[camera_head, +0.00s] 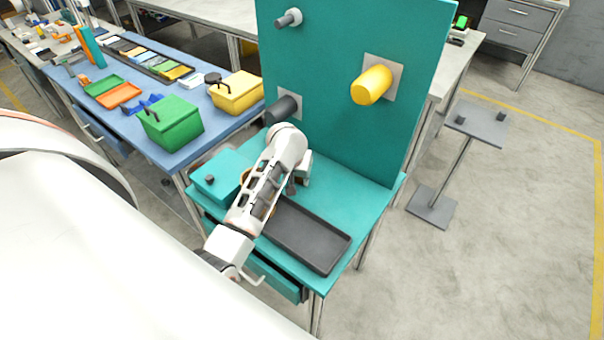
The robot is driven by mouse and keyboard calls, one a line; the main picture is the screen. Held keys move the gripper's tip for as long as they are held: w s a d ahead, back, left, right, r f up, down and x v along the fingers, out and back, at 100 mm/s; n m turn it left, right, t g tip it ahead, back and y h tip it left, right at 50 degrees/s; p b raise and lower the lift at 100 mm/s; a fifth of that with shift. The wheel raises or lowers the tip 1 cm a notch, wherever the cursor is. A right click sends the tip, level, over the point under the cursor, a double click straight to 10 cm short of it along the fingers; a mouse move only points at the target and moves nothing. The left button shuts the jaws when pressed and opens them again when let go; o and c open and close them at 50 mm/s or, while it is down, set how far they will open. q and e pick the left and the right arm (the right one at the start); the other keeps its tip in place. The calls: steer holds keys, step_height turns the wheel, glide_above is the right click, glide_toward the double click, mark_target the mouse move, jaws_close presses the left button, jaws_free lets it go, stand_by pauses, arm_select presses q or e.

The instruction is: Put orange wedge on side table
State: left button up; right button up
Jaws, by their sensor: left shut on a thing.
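My left arm reaches over the teal bench, and its gripper (292,187) points down near the bench top, beside the dark tray. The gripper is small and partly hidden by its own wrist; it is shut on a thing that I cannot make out. Orange patches (244,177) show beside and behind my forearm; I cannot tell whether they belong to the orange wedge. A small grey pedestal table (476,124), which looks like the side table, stands apart on the right. It has two small dark pieces on its top. My right gripper is not in view.
The teal bench carries a dark tray (305,234), a teal box (222,172) and a tall teal panel (335,90) with a yellow cylinder (371,86). A blue workbench (200,146) with green and yellow boxes stands left. Floor around the pedestal is clear.

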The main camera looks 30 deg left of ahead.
arm_select(q)
steer(key=shift+s+d+r, duration=0.1)
steer(key=shift+s+r, duration=0.1)
steer(key=shift+s, duration=0.05)
steer(key=shift+f, duration=0.15)
steer(key=o, duration=1)
steer(key=shift+f, duration=0.1)
steer(key=shift+w, duration=0.1)
